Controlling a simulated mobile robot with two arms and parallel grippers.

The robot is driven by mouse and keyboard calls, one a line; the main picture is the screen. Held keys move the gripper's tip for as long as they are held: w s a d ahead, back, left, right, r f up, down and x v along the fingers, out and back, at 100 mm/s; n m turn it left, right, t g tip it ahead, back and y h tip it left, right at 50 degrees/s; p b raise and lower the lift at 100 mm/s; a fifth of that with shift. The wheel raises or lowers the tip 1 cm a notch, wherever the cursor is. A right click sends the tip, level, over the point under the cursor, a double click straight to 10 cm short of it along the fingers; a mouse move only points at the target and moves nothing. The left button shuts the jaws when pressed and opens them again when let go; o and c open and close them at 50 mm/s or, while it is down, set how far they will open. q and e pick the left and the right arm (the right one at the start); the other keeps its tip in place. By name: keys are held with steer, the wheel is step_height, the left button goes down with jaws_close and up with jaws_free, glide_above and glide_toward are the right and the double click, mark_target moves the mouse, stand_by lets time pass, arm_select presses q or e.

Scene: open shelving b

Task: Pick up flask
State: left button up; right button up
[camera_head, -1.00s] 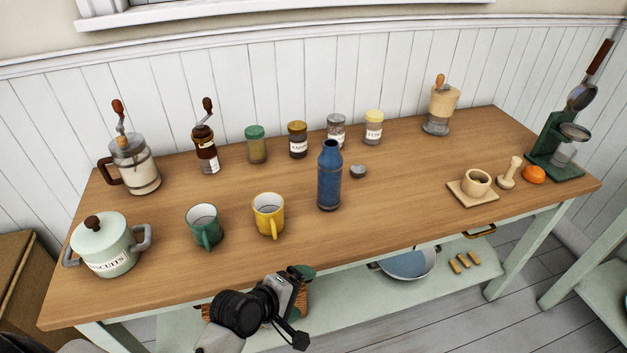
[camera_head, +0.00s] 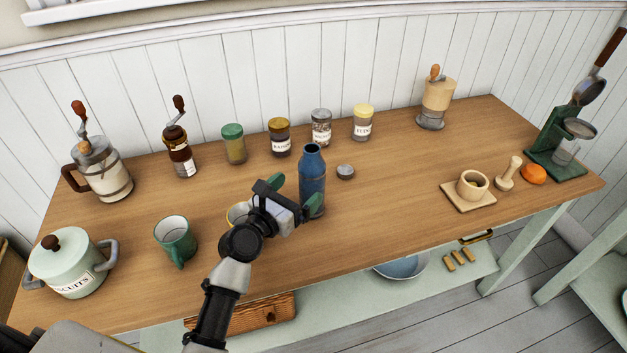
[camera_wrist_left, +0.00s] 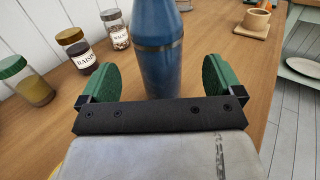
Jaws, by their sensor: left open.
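The blue flask (camera_head: 312,176) stands upright on the wooden table, without a cap on its neck. In the left wrist view the flask (camera_wrist_left: 160,50) stands ahead of and between the two green finger pads. My left gripper (camera_head: 294,190) is open at the flask's left side, with one finger behind and one in front of it. It also shows in the left wrist view (camera_wrist_left: 160,80), with a gap at each side of the flask. A small grey round lid (camera_head: 345,172) lies right of the flask. My right gripper is not in view.
A yellow mug (camera_head: 236,214) is partly hidden behind my left arm. A green mug (camera_head: 176,241) and a biscuit pot (camera_head: 72,268) stand to the left. Several jars, such as the green-lidded one (camera_head: 234,144), line the back. The table right of the flask is mostly clear.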

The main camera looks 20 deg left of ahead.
mark_target(303, 184)
arm_select(q)
steer(key=shift+x, duration=1)
steer(key=x, duration=0.3)
steer(key=shift+w+f, duration=0.3)
steer(key=shift+w, duration=0.3)
steer(key=shift+d, duration=0.1)
steer(key=shift+c, duration=0.4)
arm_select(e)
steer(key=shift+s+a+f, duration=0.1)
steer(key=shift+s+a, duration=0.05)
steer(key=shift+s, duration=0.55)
arm_select(q)
steer(key=c, duration=1.2)
steer(key=shift+r, duration=0.1)
steer(key=shift+c, duration=0.8)
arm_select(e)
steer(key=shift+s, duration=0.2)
